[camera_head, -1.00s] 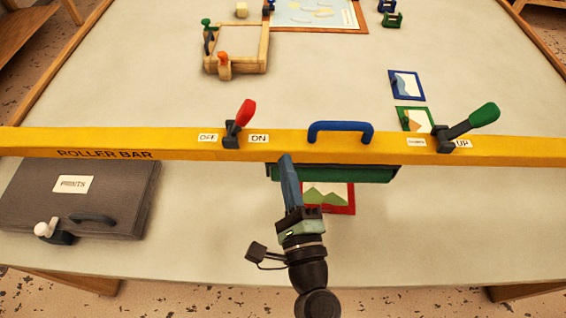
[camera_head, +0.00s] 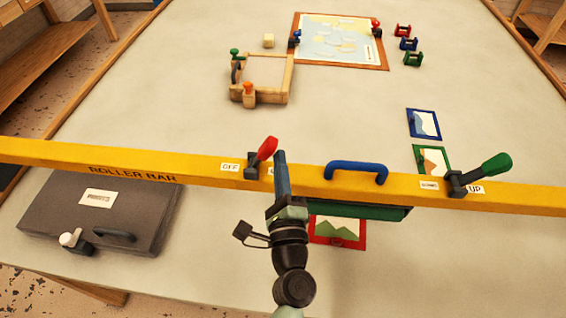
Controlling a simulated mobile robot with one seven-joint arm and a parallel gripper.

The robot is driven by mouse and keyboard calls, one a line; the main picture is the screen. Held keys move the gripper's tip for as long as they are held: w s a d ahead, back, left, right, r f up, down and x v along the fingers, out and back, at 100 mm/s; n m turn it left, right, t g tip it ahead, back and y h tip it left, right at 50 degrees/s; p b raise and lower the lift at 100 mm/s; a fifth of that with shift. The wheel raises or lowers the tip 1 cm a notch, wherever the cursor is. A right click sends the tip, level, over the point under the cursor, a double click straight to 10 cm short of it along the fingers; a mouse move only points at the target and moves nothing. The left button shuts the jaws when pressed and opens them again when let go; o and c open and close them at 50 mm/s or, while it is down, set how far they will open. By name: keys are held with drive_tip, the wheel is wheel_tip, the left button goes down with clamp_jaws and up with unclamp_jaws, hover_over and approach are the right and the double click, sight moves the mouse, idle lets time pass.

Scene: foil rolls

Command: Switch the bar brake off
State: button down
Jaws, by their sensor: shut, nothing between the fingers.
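The bar brake is a red-handled lever (camera_head: 265,150) on the yellow roller bar (camera_head: 120,163). Its handle tilts up to the right, towards the ON side. The OFF label (camera_head: 230,167) shows left of its dark base, and the ON label is mostly hidden behind my gripper. My gripper (camera_head: 280,158) is shut and empty, just right of the red handle. Its fingers rise in front of the bar. I cannot tell whether they touch the lever.
A blue handle (camera_head: 356,170) and a green lever (camera_head: 487,170) by the UP label stand on the bar to the right. A grey case (camera_head: 60,215) labelled prints lies at the left. A red-framed picture (camera_head: 352,229) lies on the near table. A wooden frame (camera_head: 270,98) stands beyond the bar.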

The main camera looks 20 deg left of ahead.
sight(269, 154)
drive_tip(key=shift+s+a+r+n+g+p, duration=0.1)
drive_tip(key=shift+a+r+n+g+p, duration=0.3)
drive_tip(key=shift+n, duration=0.4)
drive_tip(key=shift+s+a+r+n+p, duration=0.1)
drive_tip(key=shift+a+r+n+p, duration=0.3)
drive_tip(key=shift+n, duration=0.3)
drive_tip(key=shift+s+a+r+n+p, duration=0.15)
drive_tip(key=shift+r+n+p, duration=0.25)
drive_tip(key=shift+n+p, duration=0.25)
drive_tip(key=n+p, duration=0.1)
drive_tip(key=a+r+n+g+p, duration=0.1)
drive_tip(key=shift+s+a+n, duration=0.2)
drive_tip(key=shift+a+n, duration=0.1)
drive_tip(key=shift+n, duration=0.05)
drive_tip(key=n+p, duration=0.1)
drive_tip(key=a+n+p, duration=0.1)
drive_tip(key=a+n+h+p, duration=0.1)
drive_tip(key=shift+s+a+r+n+g, duration=0.1)
drive_tip(key=shift+s+n+g, duration=0.2)
drive_tip(key=shift+a, duration=0.2)
drive_tip(key=shift+s+a+p, duration=0.15)
drive_tip(key=shift+a+p, duration=0.15)
drive_tip(key=shift+a, duration=0.05)
drive_tip(key=shift+f, duration=0.2)
